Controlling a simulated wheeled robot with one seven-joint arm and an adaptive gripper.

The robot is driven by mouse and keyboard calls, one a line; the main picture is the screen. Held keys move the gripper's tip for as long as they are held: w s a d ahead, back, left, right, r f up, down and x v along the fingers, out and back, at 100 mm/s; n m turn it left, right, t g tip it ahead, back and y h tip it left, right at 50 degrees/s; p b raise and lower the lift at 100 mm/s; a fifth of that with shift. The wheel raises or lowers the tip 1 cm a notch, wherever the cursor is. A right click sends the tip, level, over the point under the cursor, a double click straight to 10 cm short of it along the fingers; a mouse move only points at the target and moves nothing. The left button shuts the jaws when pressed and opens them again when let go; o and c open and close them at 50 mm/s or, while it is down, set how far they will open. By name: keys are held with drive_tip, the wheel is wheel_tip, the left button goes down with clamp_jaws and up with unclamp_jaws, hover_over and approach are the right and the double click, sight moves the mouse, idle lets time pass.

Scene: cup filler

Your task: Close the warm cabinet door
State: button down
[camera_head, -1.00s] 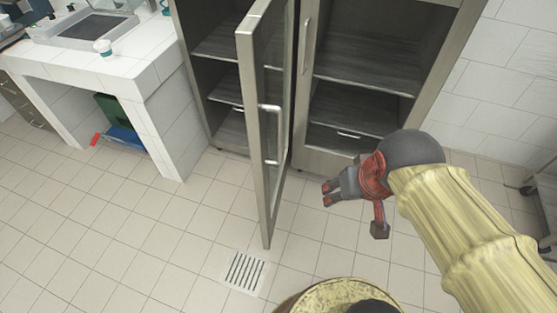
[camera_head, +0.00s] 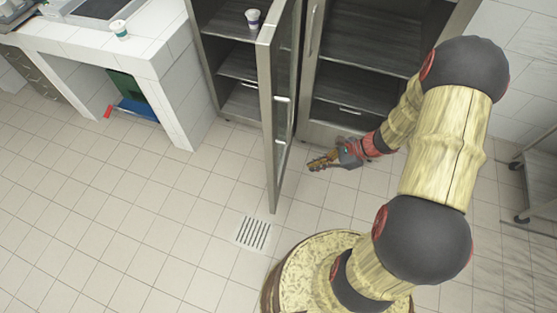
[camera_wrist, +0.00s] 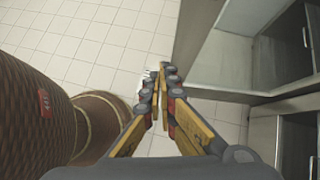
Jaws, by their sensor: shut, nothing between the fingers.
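The warm cabinet (camera_head: 232,62) stands at the back with its left glass door (camera_head: 266,120) swung open toward me. The door has a metal frame and a bar handle. My gripper (camera_head: 310,164) is shut and empty, low in front of the cabinet and to the right of the open door. In the head view a gap shows between the fingertips and the door. In the wrist view my gripper (camera_wrist: 167,72) has its fingers together over floor tiles. A cup (camera_head: 253,18) stands on an upper shelf behind the open door.
A white tiled counter (camera_head: 150,50) with another cup (camera_head: 119,29) stands at the left. A floor drain (camera_head: 253,234) lies in front of the door. A metal rack (camera_head: 535,170) stands at the right. The tiled floor at left is clear.

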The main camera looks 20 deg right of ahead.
drive_tip(key=w+a+f+m+t+b, duration=0.1)
drive_tip(key=w+a+f+m+b, duration=0.1)
drive_tip(key=w+a+f+b, duration=0.2)
drive_tip(key=shift+w+a+f, duration=1.05)
drive_tip(key=shift+w+a, duration=1.1)
drive_tip(key=shift+a, duration=0.3)
drive_tip(key=shift+a, duration=0.15)
